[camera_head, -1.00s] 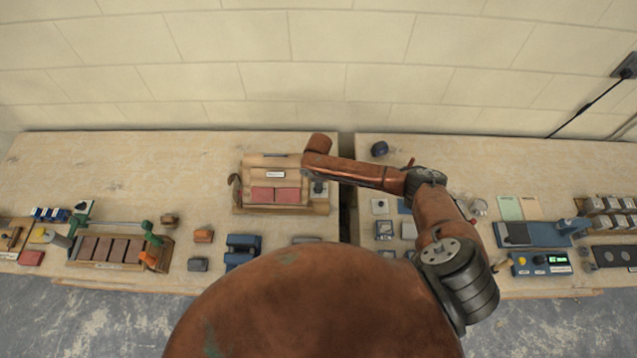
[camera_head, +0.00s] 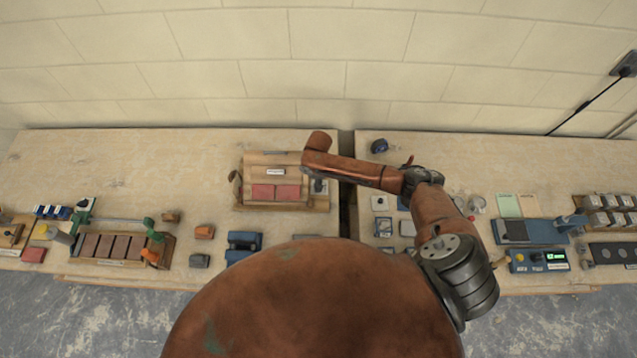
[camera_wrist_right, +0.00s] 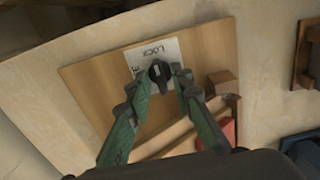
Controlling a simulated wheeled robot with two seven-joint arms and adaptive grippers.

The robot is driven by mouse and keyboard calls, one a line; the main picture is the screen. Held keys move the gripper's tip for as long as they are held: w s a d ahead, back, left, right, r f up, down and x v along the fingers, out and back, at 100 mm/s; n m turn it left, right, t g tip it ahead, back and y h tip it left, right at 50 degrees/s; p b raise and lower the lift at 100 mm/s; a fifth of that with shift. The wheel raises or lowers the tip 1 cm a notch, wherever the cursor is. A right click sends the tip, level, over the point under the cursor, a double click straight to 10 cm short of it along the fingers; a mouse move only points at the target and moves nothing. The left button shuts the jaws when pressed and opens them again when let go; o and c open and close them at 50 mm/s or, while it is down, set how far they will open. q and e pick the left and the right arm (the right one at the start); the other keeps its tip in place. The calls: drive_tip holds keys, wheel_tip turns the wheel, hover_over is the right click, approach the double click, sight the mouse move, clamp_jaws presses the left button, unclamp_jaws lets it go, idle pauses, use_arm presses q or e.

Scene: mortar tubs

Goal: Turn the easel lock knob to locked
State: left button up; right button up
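The wooden easel (camera_head: 272,204) stands near the right end of the left table, with two red pieces on it. In the right wrist view its dark lock knob (camera_wrist_right: 159,73) sits on a white label (camera_wrist_right: 153,53) with LOCK lettering, fixed to a wooden board (camera_wrist_right: 100,73). My right gripper (camera_wrist_right: 160,76) has its green fingers drawn in on either side of the knob, and they appear to hold it. The exact contact is too small to be sure of. In the head view my right arm hides part of the easel's right side. My left gripper is not in view.
Left of the easel lies a tray of brown blocks (camera_head: 120,246) with a green-handled clamp. Small blue and orange blocks lie in front. A gap (camera_head: 347,200) separates the two tables. The right table holds a blue device (camera_head: 540,260) and small parts. The table behind the easel's left is clear.

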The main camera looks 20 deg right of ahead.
drive_tip(key=shift+r, duration=0.1)
wheel_tip(320, 180, up, 12)
drive_tip(key=shift+f, duration=0.1)
idle(0.6)
idle(0.4)
